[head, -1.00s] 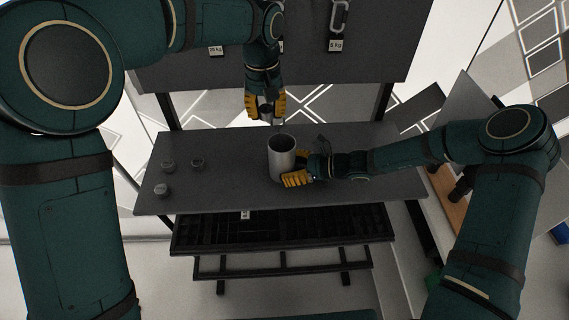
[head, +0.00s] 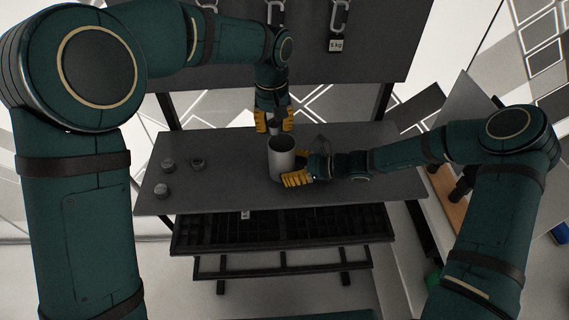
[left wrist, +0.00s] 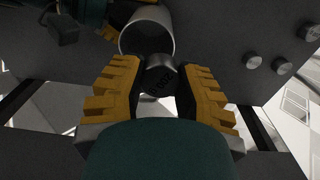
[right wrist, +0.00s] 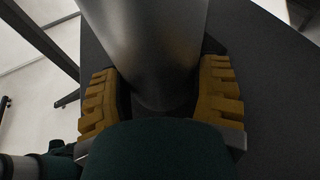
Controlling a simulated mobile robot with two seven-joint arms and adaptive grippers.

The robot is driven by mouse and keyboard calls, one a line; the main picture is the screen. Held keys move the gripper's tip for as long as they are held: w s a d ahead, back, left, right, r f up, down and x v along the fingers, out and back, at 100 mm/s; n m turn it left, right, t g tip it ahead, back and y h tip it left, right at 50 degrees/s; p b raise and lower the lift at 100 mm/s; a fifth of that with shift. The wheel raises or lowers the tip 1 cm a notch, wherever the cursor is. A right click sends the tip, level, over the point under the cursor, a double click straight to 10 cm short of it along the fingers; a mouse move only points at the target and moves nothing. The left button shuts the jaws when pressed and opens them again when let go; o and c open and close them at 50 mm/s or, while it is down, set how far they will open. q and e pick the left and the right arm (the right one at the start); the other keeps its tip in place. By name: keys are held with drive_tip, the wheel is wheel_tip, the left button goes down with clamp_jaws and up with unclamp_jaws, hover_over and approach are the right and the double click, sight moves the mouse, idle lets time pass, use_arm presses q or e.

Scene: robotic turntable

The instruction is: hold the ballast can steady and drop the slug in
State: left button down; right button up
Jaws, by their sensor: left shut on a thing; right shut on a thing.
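The ballast can (head: 282,160) is a grey open-topped cylinder standing upright on the dark table. My right gripper (head: 297,179) is shut on its lower side; in the right wrist view both yellow fingers flank the can (right wrist: 150,45). My left gripper (head: 274,121) is shut on the slug (left wrist: 160,76), a short dark metal cylinder with lettering on its end. In the left wrist view the slug overlaps the near rim of the can (left wrist: 148,20). The slug is at the can's mouth; the frames do not show clearly whether any of it is inside.
Three similar slugs stand on the left of the table (head: 225,190): one at the back (head: 168,163), one to its right (head: 198,164) and one in front (head: 162,190). A dark panel (head: 370,60) with hanging weights rises behind. The table's front middle is clear.

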use_arm(q)
drive_tip(key=c, duration=0.7)
unclamp_jaws()
wheel_tip(320, 180, up, 12)
drive_tip(key=shift+a+r, duration=0.1)
